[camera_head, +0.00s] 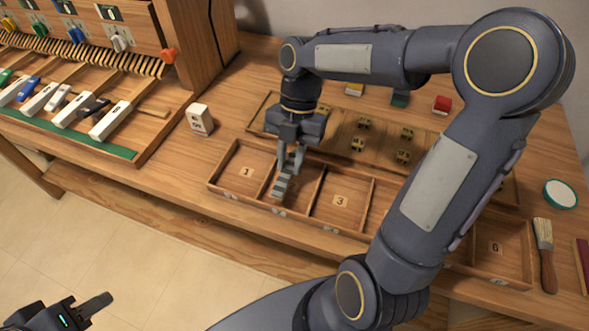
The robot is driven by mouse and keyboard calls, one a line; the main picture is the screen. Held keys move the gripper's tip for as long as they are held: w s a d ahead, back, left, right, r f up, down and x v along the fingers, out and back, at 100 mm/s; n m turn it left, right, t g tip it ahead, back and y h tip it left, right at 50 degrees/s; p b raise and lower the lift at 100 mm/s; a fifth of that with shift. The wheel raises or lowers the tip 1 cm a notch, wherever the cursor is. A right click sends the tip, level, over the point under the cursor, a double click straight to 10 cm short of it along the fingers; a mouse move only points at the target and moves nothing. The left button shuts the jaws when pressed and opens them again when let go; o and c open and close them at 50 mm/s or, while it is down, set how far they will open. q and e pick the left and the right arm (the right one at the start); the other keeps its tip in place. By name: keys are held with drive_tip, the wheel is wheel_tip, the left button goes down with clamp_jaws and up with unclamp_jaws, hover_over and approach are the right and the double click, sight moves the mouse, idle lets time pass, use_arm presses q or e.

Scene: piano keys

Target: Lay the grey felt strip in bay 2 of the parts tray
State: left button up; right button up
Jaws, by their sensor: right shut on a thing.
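The parts tray (318,190) is a wooden tray of numbered bays near the table's front edge. Bays 1, 3 and 6 have readable labels; my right arm hides some bays to the right. My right gripper (290,168) points down over bay 2, between bays 1 and 3. It is shut on the grey felt strip (282,186), which looks ridged and hangs at or just above the bay floor; I cannot tell whether it touches. My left gripper (85,310) is at the bottom left, away from the tray, and only partly in view.
Behind the tray lies a shallow board (375,138) with several small brass-coloured parts. A white block (200,119) stands left of the tray, beside the piano keys (110,121). A brush (545,250) and a round green-rimmed tin (560,194) lie at the right.

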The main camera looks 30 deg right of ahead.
drive_tip(key=f, duration=0.2)
drive_tip(key=d+f, duration=0.1)
drive_tip(key=f, duration=0.1)
drive_tip(key=shift+s+f+b, duration=0.15)
drive_tip(key=shift+s+b, duration=0.05)
drive_tip(key=shift+b, duration=0.1)
drive_tip(key=o, duration=0.9)
drive_tip(key=shift+o, duration=0.2)
